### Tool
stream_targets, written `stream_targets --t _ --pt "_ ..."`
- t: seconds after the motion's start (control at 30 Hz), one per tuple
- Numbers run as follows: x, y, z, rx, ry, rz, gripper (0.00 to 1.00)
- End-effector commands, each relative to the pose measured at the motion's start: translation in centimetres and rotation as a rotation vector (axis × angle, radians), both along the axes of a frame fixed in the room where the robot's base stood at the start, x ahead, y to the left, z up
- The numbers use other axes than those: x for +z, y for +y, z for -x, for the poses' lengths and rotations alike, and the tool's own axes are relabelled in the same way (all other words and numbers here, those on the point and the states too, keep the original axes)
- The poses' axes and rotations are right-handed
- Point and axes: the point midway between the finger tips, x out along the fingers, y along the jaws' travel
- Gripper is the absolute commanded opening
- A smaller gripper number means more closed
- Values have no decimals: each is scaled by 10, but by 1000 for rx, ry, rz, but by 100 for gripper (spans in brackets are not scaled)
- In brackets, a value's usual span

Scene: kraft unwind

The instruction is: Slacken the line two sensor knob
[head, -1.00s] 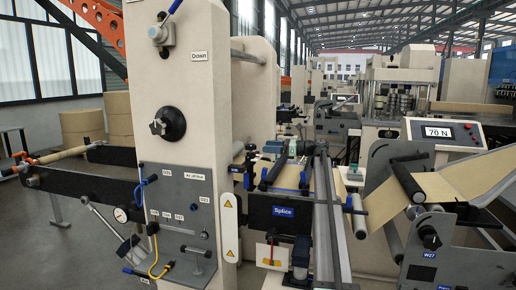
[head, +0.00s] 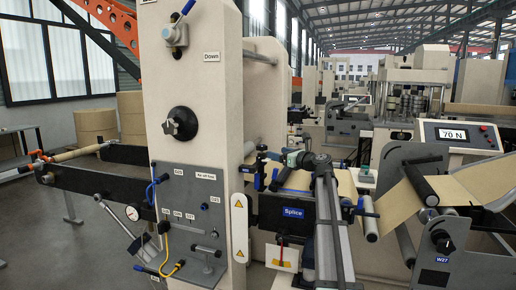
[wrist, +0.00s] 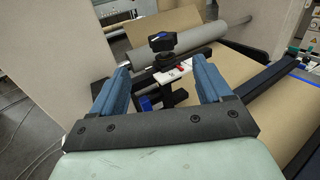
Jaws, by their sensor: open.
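A black lobed knob (wrist: 170,43) stands upright on a dark bracket in the wrist view, just beyond my gripper. My gripper (wrist: 159,67) is open and empty. Its two blue fingers stand apart to the left and right of the bracket, with the knob ahead between their lines. No finger visibly touches the knob. In the head view my arm reaches over the splice unit (head: 293,212). I cannot tell this knob for certain in the head view.
A grey roller (wrist: 200,46) lies behind the knob, with a brown paper web (wrist: 250,75) to the right. A dark bar crosses the web at right. A beige machine wall stands at left. The head view shows a large column (head: 222,100) and a 70 N display (head: 452,135).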

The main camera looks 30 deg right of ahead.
Motion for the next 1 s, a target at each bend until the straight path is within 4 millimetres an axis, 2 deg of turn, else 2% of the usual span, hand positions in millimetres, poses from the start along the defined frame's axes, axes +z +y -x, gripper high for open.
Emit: stream_targets --t 0.17,0.27,0.7,1.0 --pt "2 -2 -10 -19 -4 -21 78" --pt "2 1 -22 -16 -3 -20 78" --pt "3 21 -95 -14 -3 -20 78" --pt "2 31 -128 -15 -3 -19 78"
